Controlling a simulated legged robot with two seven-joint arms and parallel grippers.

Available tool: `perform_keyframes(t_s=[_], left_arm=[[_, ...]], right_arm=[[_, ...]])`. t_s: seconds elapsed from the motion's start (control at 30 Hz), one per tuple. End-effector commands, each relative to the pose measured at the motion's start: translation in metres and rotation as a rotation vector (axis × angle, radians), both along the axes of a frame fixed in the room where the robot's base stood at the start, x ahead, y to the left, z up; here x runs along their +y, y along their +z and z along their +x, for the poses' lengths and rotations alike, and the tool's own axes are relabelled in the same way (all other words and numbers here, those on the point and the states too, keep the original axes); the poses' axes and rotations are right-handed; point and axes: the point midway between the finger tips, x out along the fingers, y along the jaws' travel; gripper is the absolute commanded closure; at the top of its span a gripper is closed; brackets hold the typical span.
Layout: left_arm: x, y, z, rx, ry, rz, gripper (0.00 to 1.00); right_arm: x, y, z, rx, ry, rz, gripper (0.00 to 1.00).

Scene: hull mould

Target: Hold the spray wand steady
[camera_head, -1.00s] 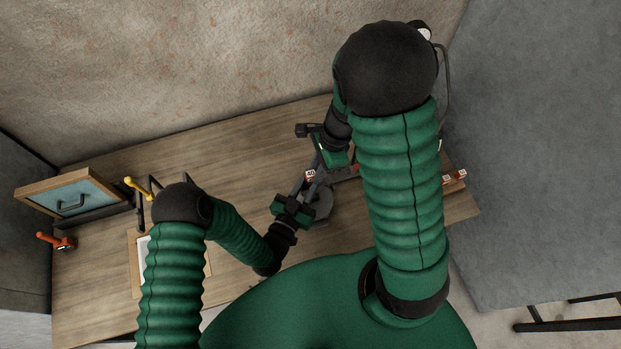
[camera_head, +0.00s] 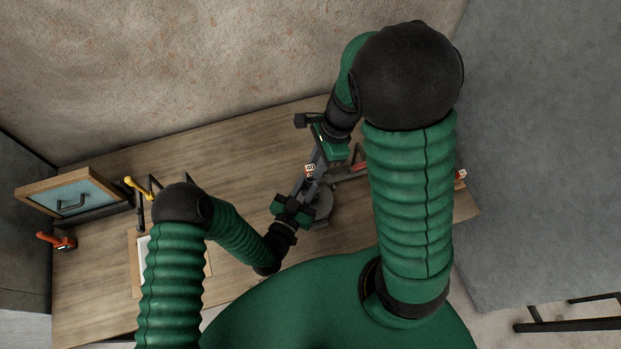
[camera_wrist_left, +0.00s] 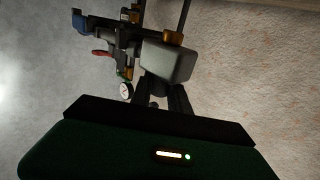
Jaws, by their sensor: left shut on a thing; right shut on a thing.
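In the head view a dark, slim piece that looks like the spray wand (camera_head: 313,178) runs between my two grippers, above a grey round base. My left gripper (camera_head: 299,196) is shut on its lower end. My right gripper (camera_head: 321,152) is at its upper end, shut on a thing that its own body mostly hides. In the left wrist view the left fingers (camera_wrist_left: 166,86) are shut at a grey block (camera_wrist_left: 167,62). Beside it are a round white-faced gauge (camera_wrist_left: 126,91), brass-coloured fittings, and red and blue parts.
A wooden bench (camera_head: 110,245) runs along a rough wall. On its left are a framed blue panel with a handle (camera_head: 72,197), a red tool (camera_head: 58,241), a yellow-handled item (camera_head: 138,187) and a board with a pale sheet (camera_head: 140,260). A grey panel (camera_head: 540,150) stands at right.

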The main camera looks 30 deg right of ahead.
Motion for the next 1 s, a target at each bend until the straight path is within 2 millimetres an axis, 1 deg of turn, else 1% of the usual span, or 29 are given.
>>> perform_keyframes(t_s=[0.03,0.5,0.57,1.0], left_arm=[[0.001,0.002,0.003,-0.005,0.007,-0.003,1.00],[0.001,0.002,0.003,-0.005,0.006,-0.003,1.00],[0.001,0.002,0.003,-0.005,0.006,-0.003,1.00],[0.000,0.002,0.002,-0.006,0.005,-0.003,1.00]], right_arm=[[0.000,0.000,0.000,0.000,0.000,0.000,1.00],[0.000,0.002,0.001,-0.003,-0.001,-0.001,1.00],[0.000,0.006,0.001,-0.004,0.001,-0.001,1.00],[-0.001,0.048,0.001,-0.004,0.001,-0.001,1.00]])
